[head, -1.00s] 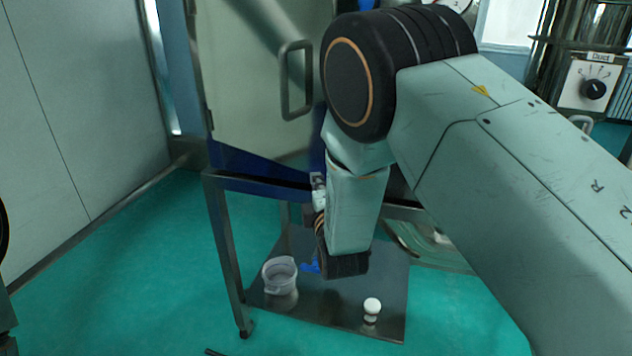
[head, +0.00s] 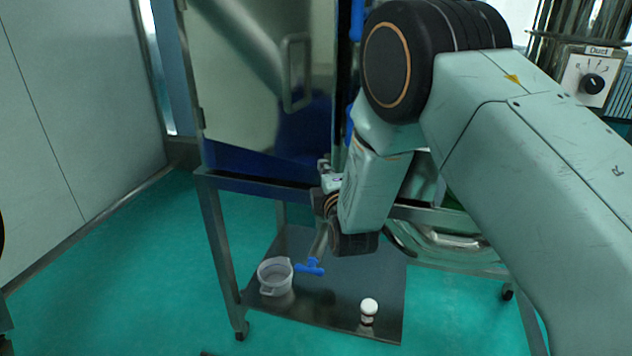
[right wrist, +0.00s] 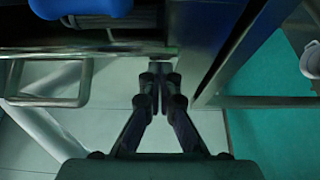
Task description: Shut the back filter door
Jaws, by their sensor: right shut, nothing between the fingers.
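The back filter door (head: 235,100) is a shiny metal panel on the blue-and-metal sieve body, hinged at its left side in the head view. Its loop handle (head: 297,75) is near its right edge, where a dark line shows; I cannot tell whether the door is fully shut. My right gripper (head: 326,168) is by the door's lower right corner, largely hidden by my wrist. In the right wrist view its fingers (right wrist: 160,78) are shut and empty, with tips close to a metal edge. A metal loop like the handle (right wrist: 45,82) shows left there. My left gripper is not in view.
A metal stand (head: 220,255) carries the machine. Its low shelf holds a clear tub (head: 275,276) and a white-capped bottle (head: 368,308). A dial box (head: 590,80) is at right. Green floor is clear at left.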

